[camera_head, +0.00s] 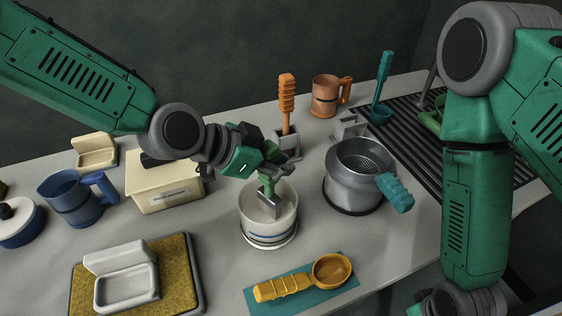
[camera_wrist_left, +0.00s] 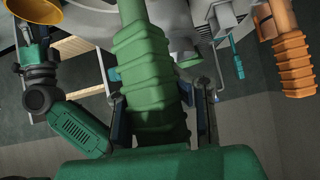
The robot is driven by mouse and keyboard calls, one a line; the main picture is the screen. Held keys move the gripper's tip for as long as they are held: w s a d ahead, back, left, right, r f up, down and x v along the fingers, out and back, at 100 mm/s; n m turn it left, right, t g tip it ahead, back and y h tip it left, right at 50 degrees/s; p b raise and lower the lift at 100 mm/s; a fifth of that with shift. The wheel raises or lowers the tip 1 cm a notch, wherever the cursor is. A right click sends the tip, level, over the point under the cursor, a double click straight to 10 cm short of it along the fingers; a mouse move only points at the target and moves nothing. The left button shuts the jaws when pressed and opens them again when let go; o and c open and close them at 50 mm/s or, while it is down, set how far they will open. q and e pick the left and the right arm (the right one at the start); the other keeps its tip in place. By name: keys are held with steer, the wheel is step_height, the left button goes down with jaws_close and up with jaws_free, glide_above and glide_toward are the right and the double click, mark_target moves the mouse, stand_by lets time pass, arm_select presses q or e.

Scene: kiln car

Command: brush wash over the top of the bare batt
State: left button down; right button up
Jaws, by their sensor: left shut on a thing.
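My left gripper (camera_head: 265,170) is shut on the green handle of a brush, whose ribbed grip (camera_wrist_left: 150,85) fills the middle of the left wrist view between the fingers. The brush's grey metal ferrule (camera_head: 269,205) points down into a white pot with blue bands (camera_head: 270,228); its bristles are hidden inside. My right arm comes down at the right of the head view, its gripper mostly cut off. In the left wrist view the right gripper (camera_wrist_left: 34,45) shows small and dark at the left, its fingers unclear. I cannot pick out the bare batt with certainty.
A mustard slab (camera_head: 185,290) bears a pale holder (camera_head: 122,275) at front left. A yellow scoop (camera_head: 305,279) lies on a teal mat in front of the pot. A grey sieve pot (camera_head: 352,188) stands right. Behind are an orange-handled tool (camera_head: 287,100) and copper mug (camera_head: 328,95); a blue jug (camera_head: 75,200) stands left.

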mark_target(272, 143)
arm_select(q)
steer(key=shift+d+r+p, duration=0.1)
steer(key=shift+r+p, duration=1.35)
steer(key=shift+r, duration=0.55)
step_height(272, 143, up, 2)
steer(key=shift+r+p, duration=0.15)
steer(key=shift+p, duration=0.7)
